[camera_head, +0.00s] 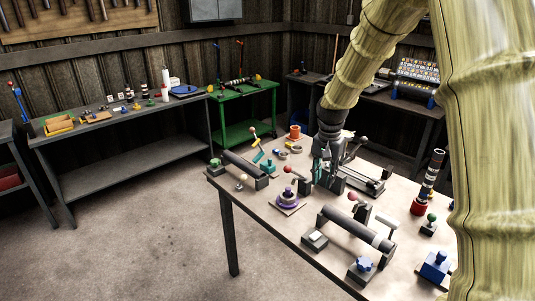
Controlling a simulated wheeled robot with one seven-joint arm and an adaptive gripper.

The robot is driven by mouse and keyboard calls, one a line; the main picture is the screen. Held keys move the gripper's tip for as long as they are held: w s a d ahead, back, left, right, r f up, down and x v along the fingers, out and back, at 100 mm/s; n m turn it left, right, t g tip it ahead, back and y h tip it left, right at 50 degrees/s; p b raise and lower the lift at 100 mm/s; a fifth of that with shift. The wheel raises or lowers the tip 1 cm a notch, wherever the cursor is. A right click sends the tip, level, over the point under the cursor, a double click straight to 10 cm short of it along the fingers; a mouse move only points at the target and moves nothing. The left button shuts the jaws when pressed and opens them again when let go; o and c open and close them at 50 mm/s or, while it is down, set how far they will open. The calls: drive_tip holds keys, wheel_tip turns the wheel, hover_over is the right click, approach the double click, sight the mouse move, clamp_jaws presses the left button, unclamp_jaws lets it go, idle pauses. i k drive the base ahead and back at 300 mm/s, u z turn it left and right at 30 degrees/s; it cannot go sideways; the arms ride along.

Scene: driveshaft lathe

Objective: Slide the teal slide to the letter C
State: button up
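My gripper (322,180) points down over the middle of the wooden-topped table, at the left end of a dark rail-like fixture (366,180). A small teal piece (319,171) shows right at the fingers; it may be the teal slide, but the fingers partly hide it. I cannot tell whether the fingers are closed on it or only beside it. Another teal part (259,156), tilted like a lever, stands to the left, apart from my gripper. The letter C cannot be made out at this size.
A purple round knob (288,194) and a red-balled lever (295,169) stand close left of my gripper. A dark cylinder on a base (354,228) lies in front. An orange cup (295,132) is behind. A red-based striped post (428,185) stands at right.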

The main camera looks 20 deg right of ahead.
sight(266, 166)
drive_tip(key=i, duration=1.55)
